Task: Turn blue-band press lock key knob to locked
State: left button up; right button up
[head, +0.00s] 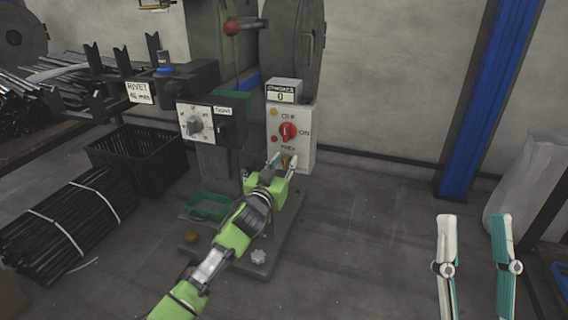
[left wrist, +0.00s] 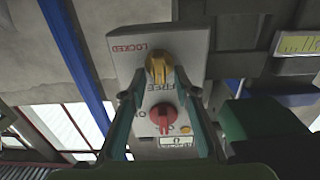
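The press has a blue band (head: 250,82) on its column and a grey control box (head: 306,150) on its right side. In the left wrist view the box appears upside down, with a yellow lock knob (left wrist: 159,70) between the words LOCKED and FREE. A red switch knob (left wrist: 163,115) sits on the same face; it also shows in the head view (head: 288,131). My left gripper (head: 283,162) is at the box's lower part. In the left wrist view its fingers (left wrist: 160,78) stand open on either side of the yellow knob, with small gaps visible. My right gripper (head: 478,220) is open and empty.
A STROKES counter (head: 286,92) tops the box. A dial panel (head: 205,125) and a green tray (head: 208,207) are to its left. A black crate (head: 135,165) and bundled rods (head: 62,225) lie further left. A blue post (head: 478,110) stands right; the floor between is clear.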

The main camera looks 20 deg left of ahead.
pick_arm(q)
grip_shut()
pick_arm(e)
jog(key=shift+w, duration=0.1)
